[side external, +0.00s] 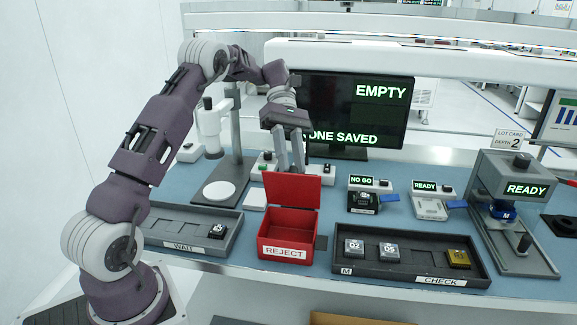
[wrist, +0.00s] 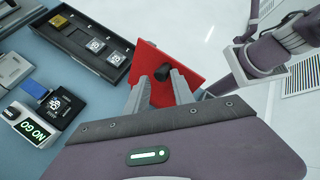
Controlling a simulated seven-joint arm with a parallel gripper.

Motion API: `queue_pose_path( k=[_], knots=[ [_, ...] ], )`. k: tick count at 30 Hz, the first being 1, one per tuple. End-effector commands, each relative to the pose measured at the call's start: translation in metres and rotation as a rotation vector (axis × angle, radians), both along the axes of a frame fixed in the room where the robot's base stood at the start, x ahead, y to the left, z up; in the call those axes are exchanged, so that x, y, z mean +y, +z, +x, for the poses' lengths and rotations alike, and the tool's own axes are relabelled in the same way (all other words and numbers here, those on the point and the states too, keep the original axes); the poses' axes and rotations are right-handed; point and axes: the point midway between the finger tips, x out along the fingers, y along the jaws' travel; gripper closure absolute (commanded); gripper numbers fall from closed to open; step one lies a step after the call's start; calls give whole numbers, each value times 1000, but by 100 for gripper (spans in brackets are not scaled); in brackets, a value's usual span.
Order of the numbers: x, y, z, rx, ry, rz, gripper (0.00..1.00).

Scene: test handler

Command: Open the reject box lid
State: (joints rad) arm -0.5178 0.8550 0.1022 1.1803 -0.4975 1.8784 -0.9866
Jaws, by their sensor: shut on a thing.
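The red reject box (side external: 290,225) stands on the bench, with a white REJECT label on its front. Its red lid (side external: 292,191) is raised about upright at the back of the box, and the inside of the box shows. My gripper (side external: 290,162) is behind the top of the lid, with its fingers pointing down. In the wrist view the lid (wrist: 188,64) shows with a black knob (wrist: 162,72) on it. My gripper's fingers (wrist: 160,84) are around this knob and shut on it. The exact finger contact is partly hidden.
The CHECK tray (side external: 410,270) with several chips lies right of the box, close by. The WAIT tray (side external: 190,236) with one chip lies to the left. A NO GO station (side external: 363,200), a microscope stand (side external: 235,150) and a monitor (side external: 350,100) stand behind.

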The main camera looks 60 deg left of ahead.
Motion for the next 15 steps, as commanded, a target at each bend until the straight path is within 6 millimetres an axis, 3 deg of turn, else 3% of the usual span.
queue_pose_path(
  k=[1, 15],
  knots=[
    [4, -12, 9, -2, 9, 7, 100],
    [10, -15, 15, 79, 6, -67, 100]
  ],
)
